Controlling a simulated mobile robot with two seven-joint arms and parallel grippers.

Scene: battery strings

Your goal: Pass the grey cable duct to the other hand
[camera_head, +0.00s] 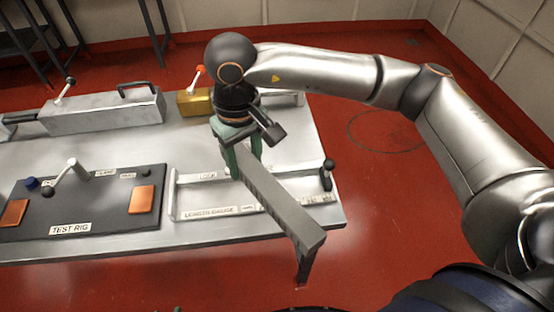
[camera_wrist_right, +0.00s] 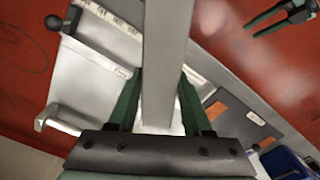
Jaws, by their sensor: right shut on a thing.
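The grey cable duct (camera_head: 280,202) is a long straight bar. In the head view it slants from my right gripper down to the lower right, above the length gauge and past the table's front edge. My right gripper (camera_head: 243,158), with green fingers, is shut on the duct near its far end. In the right wrist view the duct (camera_wrist_right: 166,60) runs up between the two fingers (camera_wrist_right: 160,105). My left gripper (camera_wrist_right: 276,22) shows at the top right of that view, its dark green fingers apart and empty, clear of the duct. It is not in the head view.
The length gauge (camera_head: 215,212) lies on the table (camera_head: 120,247) under the duct. The dark test rig panel (camera_head: 100,213) with orange pads is at left. A grey clamp block (camera_head: 105,110) and a yellow block (camera_head: 195,103) stand behind. Red floor is clear in front.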

